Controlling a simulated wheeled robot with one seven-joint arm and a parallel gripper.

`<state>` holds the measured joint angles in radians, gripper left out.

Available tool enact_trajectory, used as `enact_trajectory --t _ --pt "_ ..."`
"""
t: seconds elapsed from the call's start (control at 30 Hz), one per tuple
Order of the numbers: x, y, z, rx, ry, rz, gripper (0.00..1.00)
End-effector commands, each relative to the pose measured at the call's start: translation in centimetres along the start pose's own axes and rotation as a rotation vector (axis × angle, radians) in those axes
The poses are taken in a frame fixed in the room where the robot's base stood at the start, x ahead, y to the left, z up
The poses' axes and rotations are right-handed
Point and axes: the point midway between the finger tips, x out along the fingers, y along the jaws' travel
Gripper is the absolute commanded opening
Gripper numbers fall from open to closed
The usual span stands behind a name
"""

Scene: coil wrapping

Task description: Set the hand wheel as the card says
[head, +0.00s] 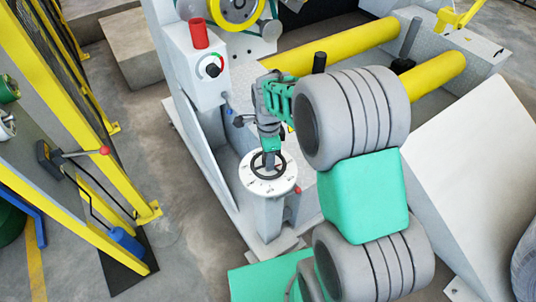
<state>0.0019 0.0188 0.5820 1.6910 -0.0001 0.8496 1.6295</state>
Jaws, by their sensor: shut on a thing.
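The hand wheel (252,168) is a small black ring with spokes. It lies flat above a white round dial (285,186) with dark marks on its rim, too small to read. The dial sits on a grey pedestal (268,218). My gripper (269,160) reaches down from above onto the middle of the wheel and is shut on it. The gripper hides the wheel's hub and the far part of the dial. I cannot make out a card in the head view.
A white control box (207,85) with a red top and a dial knob is behind the pedestal. Yellow rollers (330,47) lie beyond. A yellow guard frame (75,195) and a red-knobbed lever (105,150) stand at left. Bare floor lies between frame and pedestal.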

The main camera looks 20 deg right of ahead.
Motion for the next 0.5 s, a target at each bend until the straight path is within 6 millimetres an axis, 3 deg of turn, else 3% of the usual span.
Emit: enact_trajectory --t 0.5 --pt "-0.08 0.08 0.00 -0.488 -0.001 0.002 0.00"
